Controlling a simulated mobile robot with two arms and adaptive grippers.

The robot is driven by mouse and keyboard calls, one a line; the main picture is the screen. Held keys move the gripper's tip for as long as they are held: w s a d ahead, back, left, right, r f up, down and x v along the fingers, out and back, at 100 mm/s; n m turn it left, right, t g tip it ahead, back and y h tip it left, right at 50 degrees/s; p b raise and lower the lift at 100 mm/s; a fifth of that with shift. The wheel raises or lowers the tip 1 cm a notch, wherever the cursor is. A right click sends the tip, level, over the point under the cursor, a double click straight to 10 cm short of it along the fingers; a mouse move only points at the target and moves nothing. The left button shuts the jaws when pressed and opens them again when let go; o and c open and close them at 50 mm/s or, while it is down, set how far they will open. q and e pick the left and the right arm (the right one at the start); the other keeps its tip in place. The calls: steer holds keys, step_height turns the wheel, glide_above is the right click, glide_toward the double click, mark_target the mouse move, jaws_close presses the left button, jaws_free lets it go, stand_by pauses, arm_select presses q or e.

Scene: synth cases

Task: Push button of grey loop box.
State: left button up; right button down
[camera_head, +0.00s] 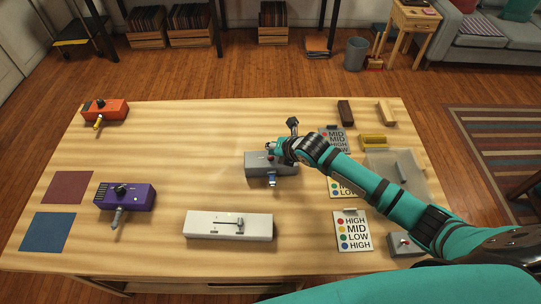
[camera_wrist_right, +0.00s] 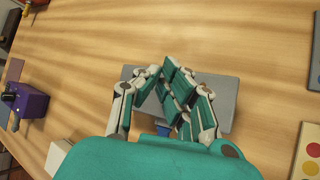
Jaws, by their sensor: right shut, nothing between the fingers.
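My left gripper is not in view.
An orange box (camera_head: 110,112), a purple box (camera_head: 136,198) and a white slider box (camera_head: 205,225) stand to the left and front. A smaller grey box (camera_head: 408,250) is at the front right, near a label card (camera_head: 353,217). My right arm crosses the table's right side.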

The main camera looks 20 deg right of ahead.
step_height(320, 180, up, 6)
steer(key=p, duration=0.5)
